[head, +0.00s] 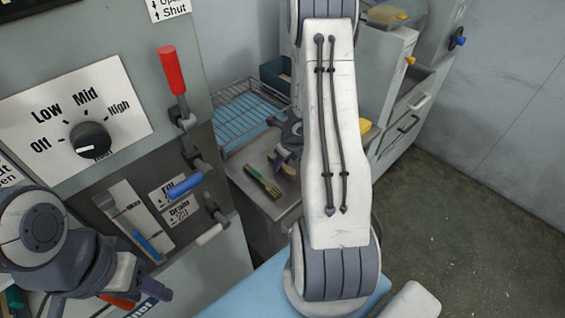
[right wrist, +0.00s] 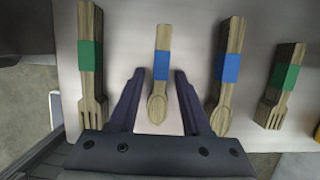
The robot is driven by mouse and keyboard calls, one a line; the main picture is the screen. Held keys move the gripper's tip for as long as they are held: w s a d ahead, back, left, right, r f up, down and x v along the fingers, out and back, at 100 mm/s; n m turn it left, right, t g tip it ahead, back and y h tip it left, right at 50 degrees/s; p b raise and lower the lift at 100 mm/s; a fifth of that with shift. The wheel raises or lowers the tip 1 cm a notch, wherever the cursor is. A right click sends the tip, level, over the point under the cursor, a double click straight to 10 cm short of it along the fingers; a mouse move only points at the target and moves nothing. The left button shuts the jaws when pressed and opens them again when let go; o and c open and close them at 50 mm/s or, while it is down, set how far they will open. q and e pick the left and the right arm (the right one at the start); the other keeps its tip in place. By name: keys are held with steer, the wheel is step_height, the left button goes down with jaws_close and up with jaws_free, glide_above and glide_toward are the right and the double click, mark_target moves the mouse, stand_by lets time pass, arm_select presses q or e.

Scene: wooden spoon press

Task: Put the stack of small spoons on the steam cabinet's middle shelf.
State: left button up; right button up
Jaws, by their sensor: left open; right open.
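The stack of small spoons (right wrist: 160,93), pale wood with a blue band, lies on a light metal top in the right wrist view, bowl end towards my gripper. My right gripper (right wrist: 159,76) is open, with one finger on each side of the stack and a gap showing on both sides. In the head view my right arm hides most of this spot. My left gripper (head: 112,290) is open and empty at the lower left, in front of a grey cabinet panel (head: 225,255) with a Low-Mid-High knob. No cabinet shelf can be seen.
A large spoon stack (right wrist: 228,75) with a blue band lies just right of my right gripper. Green-banded fork stacks lie at far left (right wrist: 90,60) and far right (right wrist: 284,85). A wire rack (head: 245,110) stands behind. Red (head: 172,70) and blue (head: 185,185) handles stick out from the panel.

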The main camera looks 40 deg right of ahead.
mark_target(290, 170)
steer(key=p+v, duration=0.7)
steer(key=v, duration=0.5)
steer(key=shift+r, duration=0.15)
